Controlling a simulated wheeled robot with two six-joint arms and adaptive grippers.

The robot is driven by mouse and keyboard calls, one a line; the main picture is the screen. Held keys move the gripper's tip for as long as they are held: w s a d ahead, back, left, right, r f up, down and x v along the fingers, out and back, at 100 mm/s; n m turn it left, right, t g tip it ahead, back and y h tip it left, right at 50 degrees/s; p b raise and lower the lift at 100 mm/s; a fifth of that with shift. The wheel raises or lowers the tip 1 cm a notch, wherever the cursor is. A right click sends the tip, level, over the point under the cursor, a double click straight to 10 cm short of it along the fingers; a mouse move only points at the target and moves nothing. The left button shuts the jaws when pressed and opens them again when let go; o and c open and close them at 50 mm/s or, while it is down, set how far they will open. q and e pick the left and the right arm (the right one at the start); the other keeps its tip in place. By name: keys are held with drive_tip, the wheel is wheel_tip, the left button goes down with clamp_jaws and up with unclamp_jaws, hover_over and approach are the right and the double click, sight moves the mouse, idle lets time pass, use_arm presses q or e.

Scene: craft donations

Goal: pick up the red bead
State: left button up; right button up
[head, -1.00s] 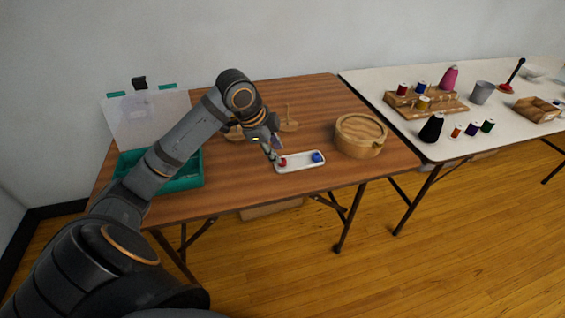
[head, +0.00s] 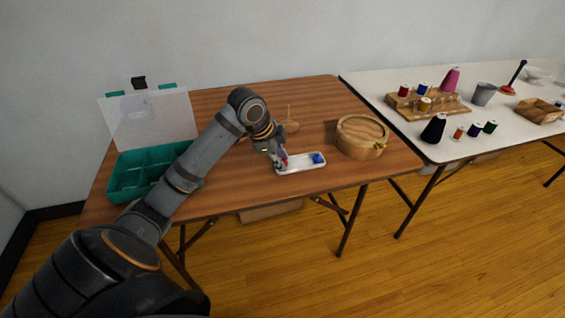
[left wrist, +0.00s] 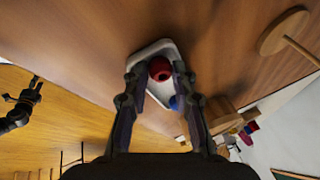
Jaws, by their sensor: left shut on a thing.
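The red bead (head: 284,154) is held in my left gripper (head: 281,160) at the left end of a small white tray (head: 300,168). In the left wrist view the red bead (left wrist: 160,68) sits between the tips of my left gripper (left wrist: 158,80), which is shut on it. The fingers partly hide the bead in the head view, and I cannot tell how far it is above the tray. A dark gripper-like part at the left of the left wrist view looks like my right gripper (left wrist: 22,103); its jaws are too small to read.
A blue bead (head: 318,158) lies at the tray's right end. A round wooden box (head: 361,138) stands to the right. A teal compartment box (head: 124,190) with its clear lid raised is at left. A wooden spindle stand (head: 290,126) is behind. A white table (head: 500,134) holds thread spools.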

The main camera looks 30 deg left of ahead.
use_arm(q)
drive_tip(key=shift+r, duration=0.35)
wheel_tip(320, 180, up, 3)
drive_tip(key=shift+p, duration=0.85)
drive_tip(key=s+d+r+p, duration=0.9)
drive_tip(key=s, duration=0.1)
drive_tip(key=shift+s+d+r, duration=0.15)
drive_tip(key=shift+s+d, duration=0.1)
use_arm(e)
drive_tip(key=s+d, duration=0.1)
drive_tip(key=s, duration=1.2)
drive_tip(key=shift+s, duration=0.4)
